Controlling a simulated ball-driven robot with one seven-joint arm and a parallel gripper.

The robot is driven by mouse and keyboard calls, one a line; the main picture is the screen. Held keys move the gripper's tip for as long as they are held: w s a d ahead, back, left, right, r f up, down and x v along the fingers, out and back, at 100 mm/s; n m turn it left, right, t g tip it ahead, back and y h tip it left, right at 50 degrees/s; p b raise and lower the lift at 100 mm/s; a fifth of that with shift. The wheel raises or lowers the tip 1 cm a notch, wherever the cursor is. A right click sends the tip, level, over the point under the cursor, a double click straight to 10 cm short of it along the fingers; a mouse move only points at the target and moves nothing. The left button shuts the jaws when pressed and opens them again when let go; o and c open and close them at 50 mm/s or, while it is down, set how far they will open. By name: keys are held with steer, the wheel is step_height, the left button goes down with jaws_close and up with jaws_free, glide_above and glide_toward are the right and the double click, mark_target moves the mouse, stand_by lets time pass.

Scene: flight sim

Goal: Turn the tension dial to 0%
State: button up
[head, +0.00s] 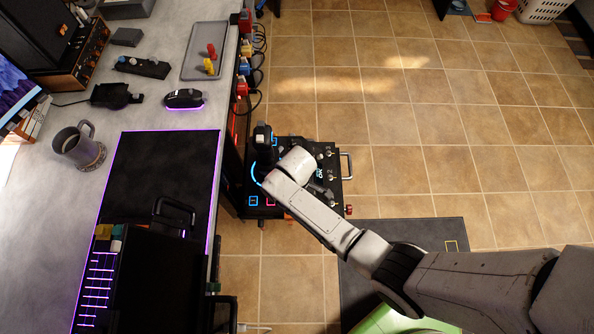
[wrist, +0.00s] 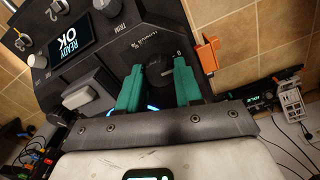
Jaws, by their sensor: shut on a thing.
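The tension dial (wrist: 158,77) is a round black knob on the dark control panel (wrist: 105,42), with small white print and a "0" mark beside it. In the wrist view, the two teal fingers of my gripper (wrist: 158,68) sit on either side of this dial, shut on it. The fingers cover its sides, and I cannot read its setting. In the head view, the control panel (head: 336,199) stands beside the desk; my arm covers part of it and hides the dial and fingers.
The panel also bears a lit "READY OK" screen (wrist: 69,40), a "TRIM" knob (wrist: 108,6), a grey lever (wrist: 92,75) and several small knobs. An orange bracket (wrist: 207,53) stands close to the right finger. A black joystick (head: 262,136) rises near the desk edge.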

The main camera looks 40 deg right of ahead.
steer(key=shift+n+p, duration=0.35)
steer(key=shift+n, duration=0.75)
steer(key=o, duration=1)
steer(key=shift+o, duration=0.2)
step_height(320, 180, up, 11)
steer(key=p, duration=0.1)
steer(key=shift+f, duration=0.1)
